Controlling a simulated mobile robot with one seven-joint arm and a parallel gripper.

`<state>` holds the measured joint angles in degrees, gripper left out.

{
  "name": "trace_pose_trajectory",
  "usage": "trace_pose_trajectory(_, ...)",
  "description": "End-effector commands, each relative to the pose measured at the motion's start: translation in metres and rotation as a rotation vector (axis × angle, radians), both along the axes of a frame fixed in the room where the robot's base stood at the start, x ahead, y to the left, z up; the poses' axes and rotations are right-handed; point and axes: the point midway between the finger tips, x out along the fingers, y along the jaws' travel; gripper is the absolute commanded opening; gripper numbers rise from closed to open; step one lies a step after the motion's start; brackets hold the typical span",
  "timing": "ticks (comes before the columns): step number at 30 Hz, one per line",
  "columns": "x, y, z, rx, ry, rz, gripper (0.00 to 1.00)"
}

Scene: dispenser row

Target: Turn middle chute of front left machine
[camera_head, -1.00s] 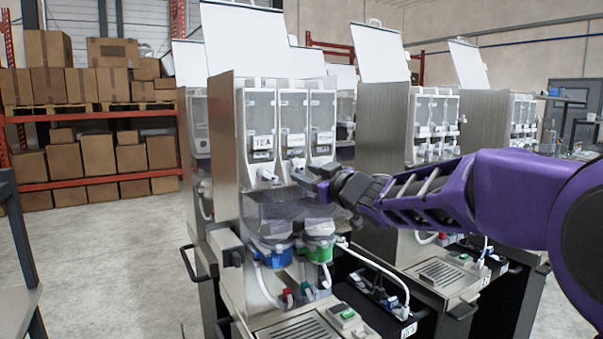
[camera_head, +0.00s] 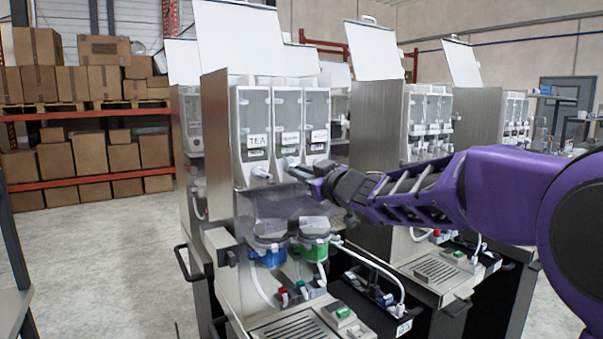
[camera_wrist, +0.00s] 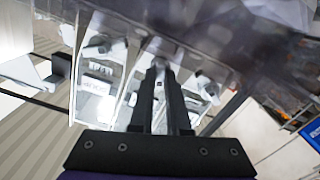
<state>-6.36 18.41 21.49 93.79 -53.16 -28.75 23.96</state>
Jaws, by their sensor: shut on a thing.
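The front left machine (camera_head: 217,150) is a tall steel dispenser with a row of three clear canisters; the left one (camera_head: 255,115) is labelled TEA. The middle canister (camera_head: 287,112) has a white chute (camera_head: 288,163) at its bottom, partly hidden by my fingers. My gripper (camera_head: 300,172) reaches in from the right and is shut on the middle chute. In the wrist view my dark fingers (camera_wrist: 165,85) lie close together against the middle chute's white part, mostly hidden between them. The TEA chute (camera_head: 261,174) is free to the left.
Below the canisters are a blue-collared cup (camera_head: 268,256) and a green-collared cup (camera_head: 315,249) with hoses. A drip tray (camera_head: 292,330) is lower down. A second machine (camera_head: 428,125) stands to the right. Shelves with cartons (camera_head: 90,155) are at the back left, with open floor before them.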

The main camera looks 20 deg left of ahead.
Motion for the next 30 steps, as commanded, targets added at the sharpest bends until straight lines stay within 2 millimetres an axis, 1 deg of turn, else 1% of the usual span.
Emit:
trace_pose_trajectory(8,-0.0001,0.0001,-0.0005,-0.021,-0.025,0.000,0.00)
trace_pose_trajectory(14,0.0000,0.0000,-0.0018,-0.086,-0.101,0.000,0.00)
trace_pose_trajectory(30,-0.0006,0.0005,-0.0019,-0.403,-0.478,0.000,0.00)
